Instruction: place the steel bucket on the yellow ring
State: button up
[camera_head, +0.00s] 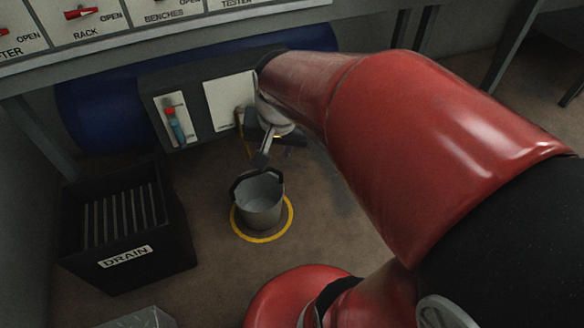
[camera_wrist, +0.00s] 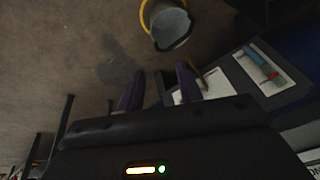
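The steel bucket (camera_head: 262,207) stands upright on the floor within the yellow ring (camera_head: 289,222). The ring shows around its left, right and front sides. The bucket's dark handle lies along its rim. In the wrist view the bucket (camera_wrist: 172,28) is at the top, with part of the yellow ring (camera_wrist: 146,14) beside it. My gripper (camera_head: 275,153) is behind the bucket in the head view, partly hidden by my arm.
A black drain box (camera_head: 125,225) stands on the floor to the left. A grey panel with a valve (camera_head: 173,120) and a blue tank (camera_head: 95,112) are behind the bucket. Floor left of the ring is clear.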

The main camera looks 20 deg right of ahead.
jog(key=s+r+n+t, duration=0.2)
jog(key=s+n, duration=0.3)
jog(key=s, duration=0.5)
jog(key=shift+s+a+r, duration=0.25)
jog(key=shift+s+r, duration=0.05)
jog(key=shift+r, duration=0.5)
